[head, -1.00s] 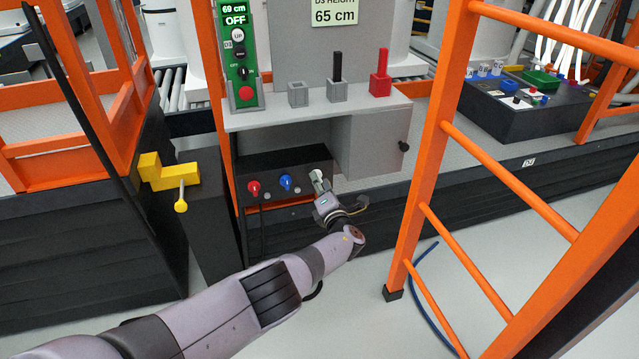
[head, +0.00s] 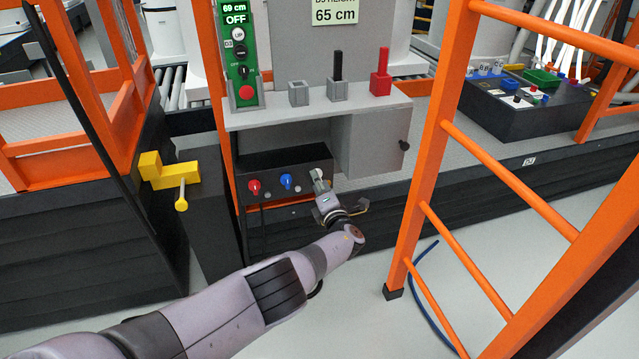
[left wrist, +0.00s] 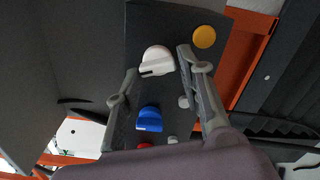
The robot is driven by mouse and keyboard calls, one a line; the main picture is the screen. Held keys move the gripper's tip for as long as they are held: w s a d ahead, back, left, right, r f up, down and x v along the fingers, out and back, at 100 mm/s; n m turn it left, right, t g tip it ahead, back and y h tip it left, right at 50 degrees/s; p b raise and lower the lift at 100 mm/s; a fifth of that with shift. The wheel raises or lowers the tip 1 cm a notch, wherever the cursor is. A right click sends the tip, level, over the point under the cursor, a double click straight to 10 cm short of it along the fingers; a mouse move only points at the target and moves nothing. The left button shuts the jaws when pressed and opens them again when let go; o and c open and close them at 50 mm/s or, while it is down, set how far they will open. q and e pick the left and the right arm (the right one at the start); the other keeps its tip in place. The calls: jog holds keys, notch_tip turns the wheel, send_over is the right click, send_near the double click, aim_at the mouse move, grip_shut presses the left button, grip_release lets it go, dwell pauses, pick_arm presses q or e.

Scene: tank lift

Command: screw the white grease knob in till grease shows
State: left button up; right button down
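The white knob (left wrist: 157,60) is on a dark panel (left wrist: 170,22), between the two fingertips of my left gripper (left wrist: 158,61) in the left wrist view. The fingers are apart, one on each side, with what looks like a narrow gap; contact is unclear. In the head view my left gripper (head: 321,186) reaches the right end of the panel and partly covers the white knob (head: 317,174). A blue knob (left wrist: 149,118) and a red knob (left wrist: 146,145) are on the same panel. A round yellow disc (left wrist: 204,37) is beside the white knob. My right gripper is out of view.
A grey shelf (head: 290,118) overhangs the panel, with a grey cabinet (head: 372,150) to its right. An orange ladder (head: 437,130) stands right of my arm. A yellow handle (head: 181,195) sticks out at left. A blue hose (head: 415,290) lies on the floor.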

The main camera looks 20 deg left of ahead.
pick_arm(q)
jog(key=shift+o, duration=1.3)
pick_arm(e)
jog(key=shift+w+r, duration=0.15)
pick_arm(q)
jog(key=v, duration=1.2)
